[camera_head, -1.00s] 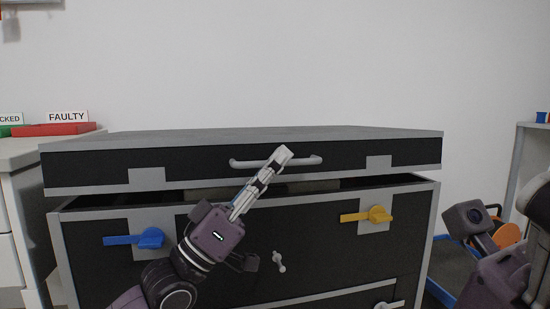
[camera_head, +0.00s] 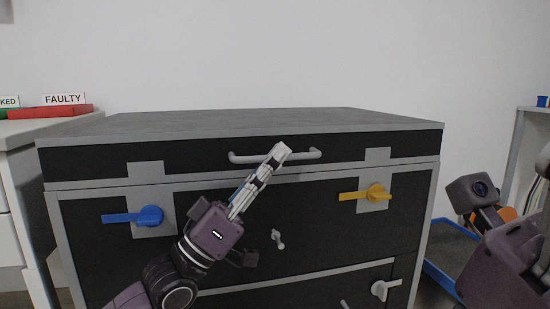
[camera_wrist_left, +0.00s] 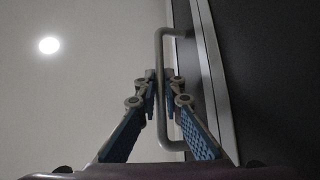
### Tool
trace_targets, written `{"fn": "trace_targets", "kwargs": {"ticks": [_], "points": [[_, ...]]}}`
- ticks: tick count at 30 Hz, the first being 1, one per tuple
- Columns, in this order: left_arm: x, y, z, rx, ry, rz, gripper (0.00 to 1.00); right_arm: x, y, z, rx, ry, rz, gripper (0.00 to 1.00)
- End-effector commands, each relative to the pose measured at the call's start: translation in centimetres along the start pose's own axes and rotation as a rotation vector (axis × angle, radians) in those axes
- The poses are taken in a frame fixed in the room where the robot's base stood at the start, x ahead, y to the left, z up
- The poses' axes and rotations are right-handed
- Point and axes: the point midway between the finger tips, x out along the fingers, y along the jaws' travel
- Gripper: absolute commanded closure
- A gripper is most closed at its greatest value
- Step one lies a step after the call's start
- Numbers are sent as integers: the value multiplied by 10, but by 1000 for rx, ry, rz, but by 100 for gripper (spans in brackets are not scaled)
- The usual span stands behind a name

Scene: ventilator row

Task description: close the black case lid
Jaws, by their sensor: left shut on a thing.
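The black case (camera_head: 330,225) with grey edges stands in front of me. Its lid (camera_head: 210,149) lies level on the body, with no dark gap showing along the front seam. A grey bar handle (camera_head: 306,155) is on the lid's front. My left gripper (camera_head: 280,152) is shut on this handle, which also shows between the fingers in the left wrist view (camera_wrist_left: 160,90). A blue latch (camera_head: 148,216) on the left and a yellow latch (camera_head: 376,192) on the right sit on the body's front, both with levers pointing left. My right gripper is not clearly visible.
A white counter (camera_head: 20,185) at the left bears a red tray (camera_head: 50,110) with a FAULTY sign (camera_head: 64,98). A blue-edged tray (camera_head: 445,278) and a grey shelf frame (camera_head: 518,150) are at the right. My right arm is near there.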

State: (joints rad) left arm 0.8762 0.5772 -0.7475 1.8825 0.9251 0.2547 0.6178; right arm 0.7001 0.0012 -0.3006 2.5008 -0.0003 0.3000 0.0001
Motion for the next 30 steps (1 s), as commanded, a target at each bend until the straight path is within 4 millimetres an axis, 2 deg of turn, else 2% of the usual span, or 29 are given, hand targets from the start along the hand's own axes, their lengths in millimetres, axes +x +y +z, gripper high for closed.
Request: {"fn": "trace_targets", "kwargs": {"ticks": [1, 2, 3, 7, 17, 20, 30], "points": [[-5, -4, 11, -7, -20, -11, 100, -1, 0, 0, 0, 0, 0, 32], [-5, -4, 11, -7, -20, -11, 91, -1, 0, 0, 0, 0, 0, 32], [-5, -4, 11, -7, -20, -11, 87, -1, 0, -1, 0, 1, 0, 32], [-4, -3, 9, -5, -15, -8, 74, -1, 0, 0, 0, 0, 0, 32], [-6, -2, 6, -3, -10, -6, 74, 0, 1, 1, 0, -2, 5, 32], [-17, -2, 6, -2, -11, -7, 74, 0, 1, 1, 0, -1, 4, 32], [-88, -3, 6, -3, -14, -11, 74, 0, 0, 0, 0, -1, 2, 32]]}}
